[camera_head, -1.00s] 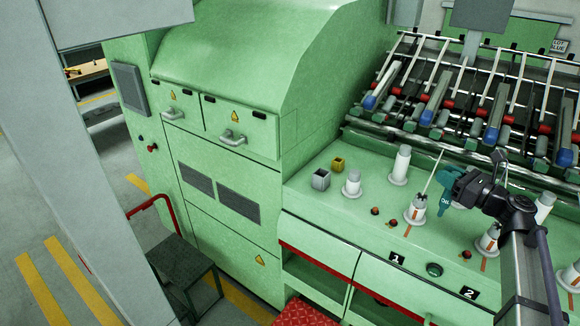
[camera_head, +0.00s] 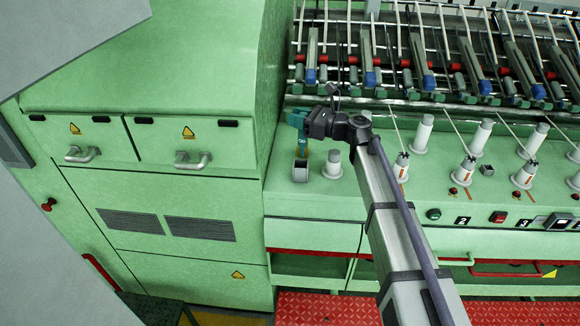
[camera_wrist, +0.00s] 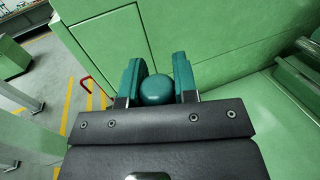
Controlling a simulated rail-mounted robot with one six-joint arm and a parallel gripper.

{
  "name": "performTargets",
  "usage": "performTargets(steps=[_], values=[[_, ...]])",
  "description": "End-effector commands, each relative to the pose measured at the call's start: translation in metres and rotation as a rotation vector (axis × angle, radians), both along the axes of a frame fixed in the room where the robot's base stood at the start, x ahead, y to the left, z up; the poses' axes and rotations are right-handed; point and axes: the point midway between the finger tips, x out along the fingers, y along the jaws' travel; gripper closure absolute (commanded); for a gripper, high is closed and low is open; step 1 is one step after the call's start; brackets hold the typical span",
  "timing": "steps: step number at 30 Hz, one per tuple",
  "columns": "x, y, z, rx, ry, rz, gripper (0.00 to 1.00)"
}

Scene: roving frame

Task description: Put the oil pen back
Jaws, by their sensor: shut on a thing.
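My gripper (camera_head: 298,119) is over the left end of the green machine bench. It is shut on the teal oil pen (camera_head: 303,143), which points downward. In the wrist view, the pen's rounded teal end (camera_wrist: 157,88) sits between the two teal fingers of my gripper (camera_wrist: 157,76).
A white bobbin on a round base (camera_head: 333,164) stands close to the right of the cup. More bobbins (camera_head: 423,133) stand further right. A tall green cabinet (camera_head: 160,170) borders the bench on the left. Slanted rods (camera_head: 430,50) fill the back.

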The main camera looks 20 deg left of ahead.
Motion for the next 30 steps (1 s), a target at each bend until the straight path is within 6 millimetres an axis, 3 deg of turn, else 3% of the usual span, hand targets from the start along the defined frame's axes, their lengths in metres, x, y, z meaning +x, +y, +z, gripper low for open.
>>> performTargets(steps=[1,4,10,15,27,28,30], values=[[0.0,0.0,-0.025,0.0,0.0,0.0,0.96],[0.0,0.001,-0.05,0.0,0.0,0.001,0.96],[0.0,0.0,-0.055,0.0,0.0,0.001,0.96],[0.0,0.001,-0.09,0.0,0.0,0.001,0.96],[0.0,0.001,-0.093,0.0,0.0,0.001,0.96],[0.0,0.001,-0.092,0.0,0.0,0.001,0.71],[0.0,0.001,-0.091,0.0,0.0,0.001,0.64]])
